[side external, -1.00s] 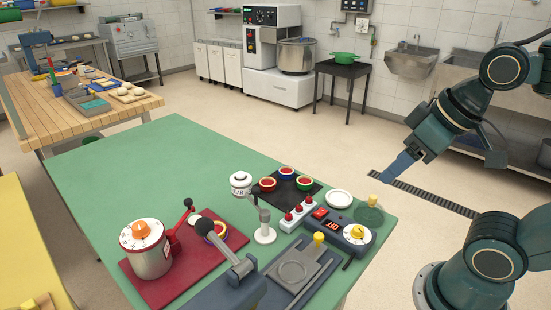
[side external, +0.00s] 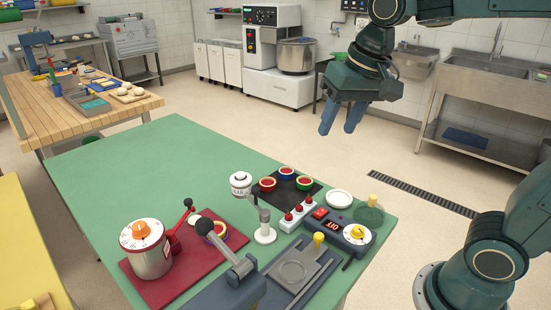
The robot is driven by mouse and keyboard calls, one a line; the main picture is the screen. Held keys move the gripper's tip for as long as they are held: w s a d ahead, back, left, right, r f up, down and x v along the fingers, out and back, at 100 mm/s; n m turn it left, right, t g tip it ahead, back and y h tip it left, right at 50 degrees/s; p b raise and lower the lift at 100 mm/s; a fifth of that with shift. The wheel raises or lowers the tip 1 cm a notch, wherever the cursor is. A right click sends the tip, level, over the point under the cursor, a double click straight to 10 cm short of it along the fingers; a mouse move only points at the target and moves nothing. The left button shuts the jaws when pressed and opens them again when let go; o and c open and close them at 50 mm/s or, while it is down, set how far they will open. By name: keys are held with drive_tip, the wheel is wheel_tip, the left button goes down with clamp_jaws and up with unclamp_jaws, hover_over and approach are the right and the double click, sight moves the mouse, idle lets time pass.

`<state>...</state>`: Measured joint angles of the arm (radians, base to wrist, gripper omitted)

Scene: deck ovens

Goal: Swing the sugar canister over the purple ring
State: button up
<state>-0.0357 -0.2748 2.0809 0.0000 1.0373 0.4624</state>
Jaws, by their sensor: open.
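The sugar canister (side external: 240,181) is a small white labelled cylinder on a grey swing arm. The arm is carried by a post with a round white base (side external: 264,236) on the green table. A ring with purple on its side (side external: 222,241) lies on the dark red mat (side external: 200,272), left of the post and partly hidden by a black-knobbed lever. The canister is to the upper right of this ring in the picture, not over it. My gripper (side external: 338,129) is open and empty, high at the upper right, fingers pointing down, well apart from the canister.
A pot with an orange knob (side external: 147,250) stands on the red mat. Several coloured rings lie on a black mat (side external: 285,194). A control box with a yellow dial (side external: 356,233), a red-knobbed block (side external: 297,217) and a grey press (side external: 225,290) crowd the front. The green table's back left is clear.

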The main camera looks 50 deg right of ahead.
drive_tip(key=w+a+f+m+g, duration=0.2)
drive_tip(key=w+m, duration=0.2)
drive_tip(key=w, duration=0.7)
drive_tip(key=m+g, duration=0.1)
drive_tip(key=m, duration=0.3)
hover_over(255, 189)
wheel_tip(255, 189, down, 6)
drive_tip(key=shift+f, duration=0.1)
wheel_tip(255, 189, down, 14)
drive_tip(key=shift+d+r, duration=0.1)
drive_tip(key=shift+r, duration=0.1)
clamp_jaws()
